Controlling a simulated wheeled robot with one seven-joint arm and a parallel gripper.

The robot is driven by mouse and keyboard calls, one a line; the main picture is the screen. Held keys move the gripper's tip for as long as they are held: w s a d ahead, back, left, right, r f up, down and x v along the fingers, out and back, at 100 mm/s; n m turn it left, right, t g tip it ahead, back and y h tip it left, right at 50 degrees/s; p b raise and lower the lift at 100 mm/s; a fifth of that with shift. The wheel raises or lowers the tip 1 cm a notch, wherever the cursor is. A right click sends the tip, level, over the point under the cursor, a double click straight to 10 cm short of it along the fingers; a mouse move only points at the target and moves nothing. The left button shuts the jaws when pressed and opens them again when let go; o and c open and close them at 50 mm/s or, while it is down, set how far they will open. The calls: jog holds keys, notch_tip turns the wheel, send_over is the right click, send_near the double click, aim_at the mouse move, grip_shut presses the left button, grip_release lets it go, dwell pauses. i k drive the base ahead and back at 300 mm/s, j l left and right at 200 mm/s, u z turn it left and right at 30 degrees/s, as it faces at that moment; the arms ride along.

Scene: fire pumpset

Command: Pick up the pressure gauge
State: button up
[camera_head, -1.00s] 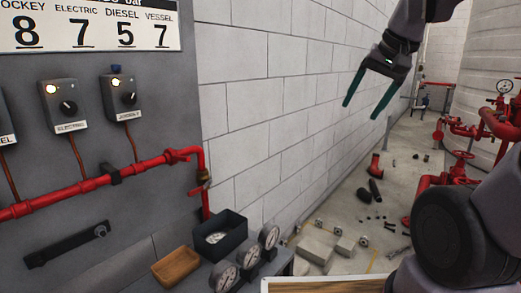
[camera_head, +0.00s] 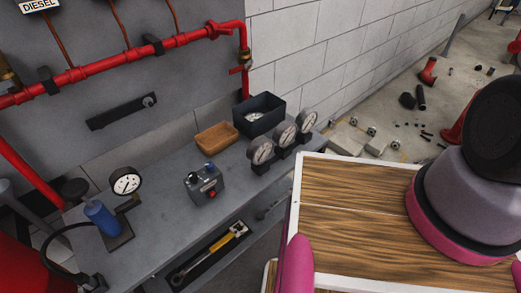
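Several round white-faced pressure gauges show on the grey bench. Three stand in a row near its right end: the near gauge (camera_head: 261,152), the middle gauge (camera_head: 284,135) and the far gauge (camera_head: 307,121). Another gauge (camera_head: 126,184) stands upright on a small fixture with a blue cylinder at the left. A pale round item (camera_head: 253,117) lies in a dark open box, and it may be a gauge; its face is too small to tell. Which gauge the task means cannot be told. My gripper is out of view.
The grey bench (camera_head: 160,235) also holds the dark box (camera_head: 262,125), a tan tray (camera_head: 216,139) and a grey control box (camera_head: 205,185). A yellow-handled wrench (camera_head: 213,250) lies on a lower shelf. A red pipe (camera_head: 125,63) runs along the wall. Loose parts litter the floor at right.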

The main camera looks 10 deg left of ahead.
aim_at(262, 148)
jog(key=u, duration=2.3)
jog(key=l+z, duration=0.1)
jog(key=z, duration=0.6)
jog(key=l+z, duration=0.1)
jog(key=z, duration=0.25)
jog(key=k+j+z, duration=0.1)
jog(key=j+z, duration=0.15)
jog(key=k+j+z, duration=0.1)
jog(key=j+z, duration=0.15)
jog(key=j, duration=0.2)
jog(key=k+j+z, duration=0.2)
jog(key=j, duration=0.15)
